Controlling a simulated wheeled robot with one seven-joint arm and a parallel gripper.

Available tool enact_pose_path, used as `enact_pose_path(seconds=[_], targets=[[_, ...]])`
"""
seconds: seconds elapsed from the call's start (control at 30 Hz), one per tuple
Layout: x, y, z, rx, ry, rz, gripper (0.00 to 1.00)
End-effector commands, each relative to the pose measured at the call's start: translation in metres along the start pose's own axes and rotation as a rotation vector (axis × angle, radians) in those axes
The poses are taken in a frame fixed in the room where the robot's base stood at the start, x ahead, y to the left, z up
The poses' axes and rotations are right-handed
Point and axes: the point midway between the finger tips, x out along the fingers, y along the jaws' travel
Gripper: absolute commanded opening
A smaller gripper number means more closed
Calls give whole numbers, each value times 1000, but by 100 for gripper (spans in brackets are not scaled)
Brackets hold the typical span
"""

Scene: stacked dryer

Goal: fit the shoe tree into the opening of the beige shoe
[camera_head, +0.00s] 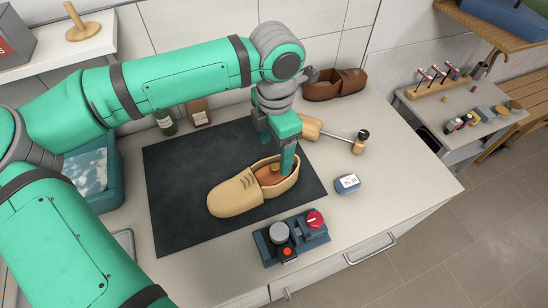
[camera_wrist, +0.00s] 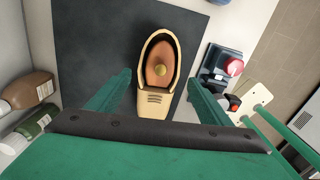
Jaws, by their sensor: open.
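The beige shoe (camera_head: 233,194) lies on a dark mat, its toe toward the lower left and its opening facing up. It also shows in the wrist view (camera_wrist: 153,104).
A blue device with a red knob (camera_head: 290,238) stands in front of the shoe. A small blue display (camera_head: 347,183) is to its right. A brown shoe (camera_head: 335,85) and bottles (camera_head: 197,112) stand at the back. The mat (camera_head: 180,165) is bare left of the shoe.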

Motion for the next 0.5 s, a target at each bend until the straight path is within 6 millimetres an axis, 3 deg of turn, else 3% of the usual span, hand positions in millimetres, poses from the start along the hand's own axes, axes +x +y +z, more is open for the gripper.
enact_pose_path(seconds=[0.2,0.5], targets=[[-33,1,0,0,0,2,73],[-46,0,-1,-1,0,-1,73]])
